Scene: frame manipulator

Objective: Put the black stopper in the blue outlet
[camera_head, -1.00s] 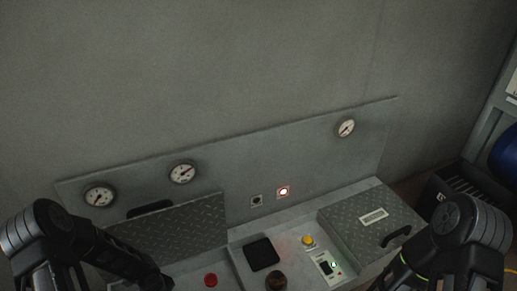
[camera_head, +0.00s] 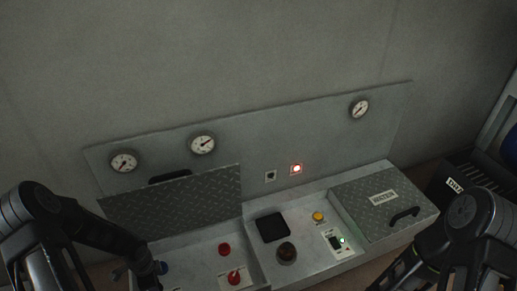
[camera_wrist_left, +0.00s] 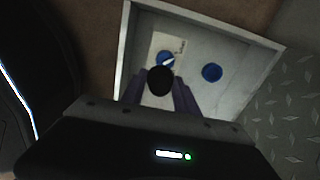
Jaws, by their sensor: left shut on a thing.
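My left gripper (camera_wrist_left: 159,92) is shut on the black stopper (camera_wrist_left: 160,81), whose round dark end shows between the fingertips in the left wrist view. The stopper is above the open left compartment of the panel. The blue outlet (camera_wrist_left: 212,72), a round blue disc on the compartment floor, lies to the right of the stopper in that view, apart from it in the picture. A blue part, apparently the outlet, also shows beside my left gripper in the head view (camera_head: 163,267). My right gripper is outside the head view; only its arm shows.
A blue valve (camera_wrist_left: 166,60) on a white plate is just beyond the stopper. A red outlet (camera_head: 224,249) and red valve (camera_head: 234,278) are farther right. The raised diamond-plate lid (camera_head: 180,198) stands behind the compartment; the compartment wall (camera_wrist_left: 230,29) borders it.

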